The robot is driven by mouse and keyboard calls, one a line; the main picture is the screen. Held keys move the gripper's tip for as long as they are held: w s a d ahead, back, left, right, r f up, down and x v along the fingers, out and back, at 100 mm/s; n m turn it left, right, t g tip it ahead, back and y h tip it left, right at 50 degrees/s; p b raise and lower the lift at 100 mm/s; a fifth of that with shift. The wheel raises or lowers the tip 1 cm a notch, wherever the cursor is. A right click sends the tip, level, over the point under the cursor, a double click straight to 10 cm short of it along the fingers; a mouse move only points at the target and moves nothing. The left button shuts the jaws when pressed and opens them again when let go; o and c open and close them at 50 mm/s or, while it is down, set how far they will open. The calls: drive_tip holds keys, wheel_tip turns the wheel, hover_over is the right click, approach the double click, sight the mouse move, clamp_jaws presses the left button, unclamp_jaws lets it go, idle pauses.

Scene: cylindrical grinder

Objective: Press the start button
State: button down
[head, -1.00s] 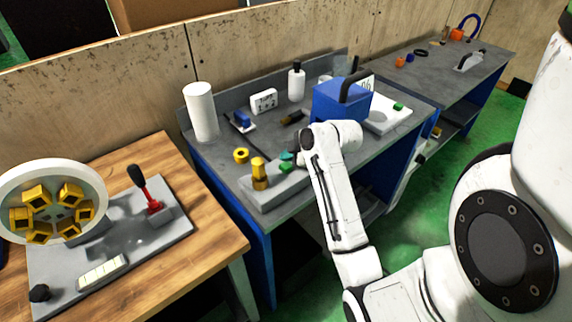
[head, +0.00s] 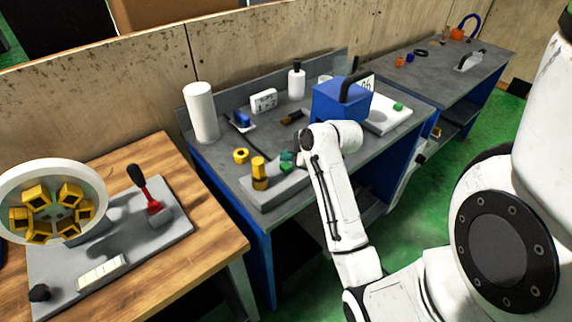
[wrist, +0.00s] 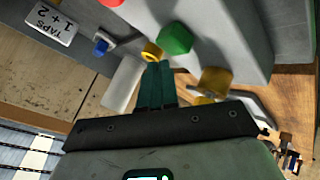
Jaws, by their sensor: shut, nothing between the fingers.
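The green button (head: 286,168) stands on a grey control box (head: 268,199) at the front edge of the middle bench. In the wrist view the green button (wrist: 174,38) is a raised green block just beyond my fingertips. My gripper (head: 285,155) has teal fingers, shut together and empty, above and close to the green button in the head view. In the wrist view my gripper (wrist: 158,66) points toward the button's lower left. I cannot tell whether they touch. A red button (wrist: 110,2) shows at the top edge of the wrist view. No button label is readable.
A yellow post (head: 260,174) stands on the box left of the green button. A yellow ring (head: 241,155), a blue part (head: 242,119), a white sign (head: 264,100) and a blue block (head: 342,101) are nearby. A wooden table (head: 215,222) stands at left.

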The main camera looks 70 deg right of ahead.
sight(289, 167)
drive_tip(key=shift+f, duration=0.35)
drive_tip(key=shift+f+b, duration=0.45)
drive_tip(key=shift+f, duration=0.15)
idle(0.7)
drive_tip(key=shift+r, duration=0.1)
drive_tip(key=shift+r+p, duration=0.95)
wheel_tip(289, 167, up, 5)
drive_tip(key=p, duration=0.4)
drive_tip(key=shift+s, duration=0.1)
idle(1.0)
